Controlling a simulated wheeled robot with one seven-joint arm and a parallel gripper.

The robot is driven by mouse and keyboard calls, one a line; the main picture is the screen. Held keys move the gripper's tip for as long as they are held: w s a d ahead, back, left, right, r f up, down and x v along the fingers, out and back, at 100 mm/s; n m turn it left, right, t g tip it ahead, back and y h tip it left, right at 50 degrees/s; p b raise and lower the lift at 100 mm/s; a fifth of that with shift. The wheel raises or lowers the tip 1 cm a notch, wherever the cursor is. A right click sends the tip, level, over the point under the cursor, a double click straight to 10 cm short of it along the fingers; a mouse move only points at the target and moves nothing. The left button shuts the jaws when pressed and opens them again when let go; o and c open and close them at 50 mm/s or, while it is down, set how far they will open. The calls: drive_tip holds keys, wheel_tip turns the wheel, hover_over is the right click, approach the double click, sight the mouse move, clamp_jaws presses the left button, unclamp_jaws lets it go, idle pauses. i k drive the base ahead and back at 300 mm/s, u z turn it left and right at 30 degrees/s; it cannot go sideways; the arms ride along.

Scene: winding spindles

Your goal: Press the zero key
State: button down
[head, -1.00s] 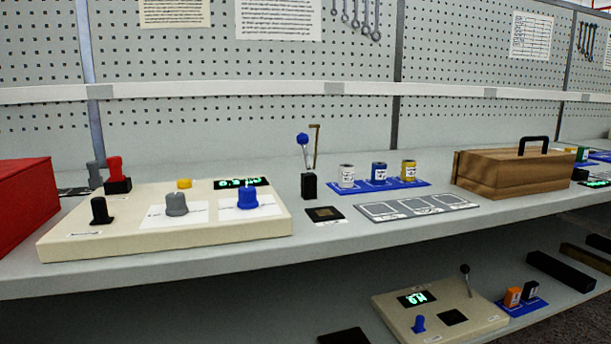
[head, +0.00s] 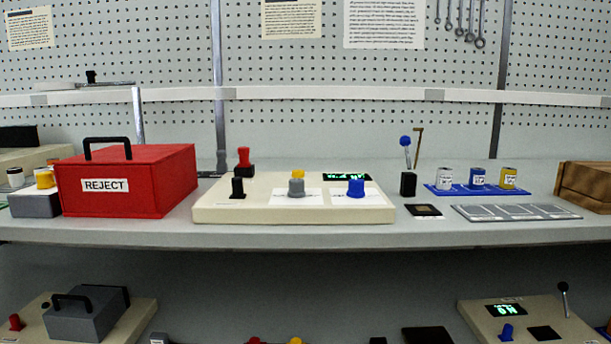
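A cream control panel (head: 225,208) sits on the upper shelf at mid-picture in the head view. It carries a black upright control (head: 237,188), a grey knob (head: 296,188), a blue knob (head: 356,188), a yellow button (head: 298,174) partly behind the grey knob, and a dark display (head: 347,177) with green digits. The labels on the panel are too small to read, so I cannot tell which control is the zero key. My gripper is not in view.
A red REJECT box (head: 150,190) stands just left of the panel. A red-handled stamp (head: 244,160) is at its back edge. To the right are a black holder (head: 408,184), a blue tray (head: 440,191) with cans, and a wooden box (head: 588,185). A lower shelf holds another panel (head: 483,315).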

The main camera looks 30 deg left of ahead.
sight(297, 173)
drive_tip(key=u, duration=1.15)
